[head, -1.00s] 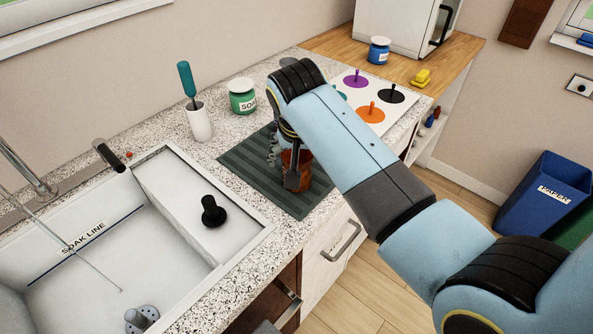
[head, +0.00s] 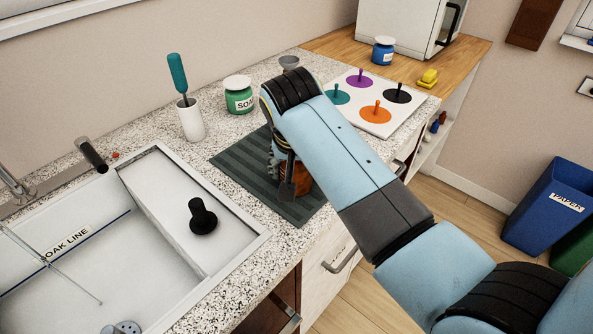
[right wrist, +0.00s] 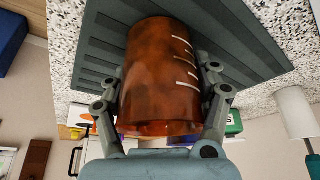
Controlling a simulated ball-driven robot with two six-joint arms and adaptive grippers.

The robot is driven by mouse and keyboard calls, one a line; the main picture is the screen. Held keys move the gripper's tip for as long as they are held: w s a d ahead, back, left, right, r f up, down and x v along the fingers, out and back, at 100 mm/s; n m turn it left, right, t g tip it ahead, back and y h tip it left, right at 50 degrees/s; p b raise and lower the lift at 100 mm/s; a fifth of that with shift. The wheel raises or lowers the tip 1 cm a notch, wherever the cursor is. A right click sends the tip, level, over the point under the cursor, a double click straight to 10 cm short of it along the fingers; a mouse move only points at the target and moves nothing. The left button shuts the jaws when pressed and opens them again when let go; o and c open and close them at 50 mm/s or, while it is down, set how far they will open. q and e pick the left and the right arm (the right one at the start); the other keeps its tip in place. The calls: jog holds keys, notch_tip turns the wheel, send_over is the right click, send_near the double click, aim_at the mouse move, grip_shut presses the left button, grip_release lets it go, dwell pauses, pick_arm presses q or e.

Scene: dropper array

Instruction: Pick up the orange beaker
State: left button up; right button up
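The orange beaker (head: 267,183), brown-orange and see-through, is on the dark ribbed mat (head: 237,161) on the counter. It fills the middle of the right wrist view (right wrist: 158,80), with white marks on its side. My right gripper (head: 281,176) is at the beaker, with one finger on each side. In the right wrist view the fingers (right wrist: 163,84) lie close against its walls and appear shut on it. The arm and a finger hide part of the beaker in the head view. I see no clear lift off the mat. My left gripper is not in view.
A sink (head: 255,245) with a black plug-like knob (head: 203,216) is at the left. A white cup (head: 191,122) with a teal-handled brush and a green soap jar (head: 239,97) stand behind the mat. A white board (head: 378,126) with coloured pegs lies to the right.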

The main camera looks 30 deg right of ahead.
jog(key=c, duration=0.4)
jog(key=shift+c, duration=0.3)
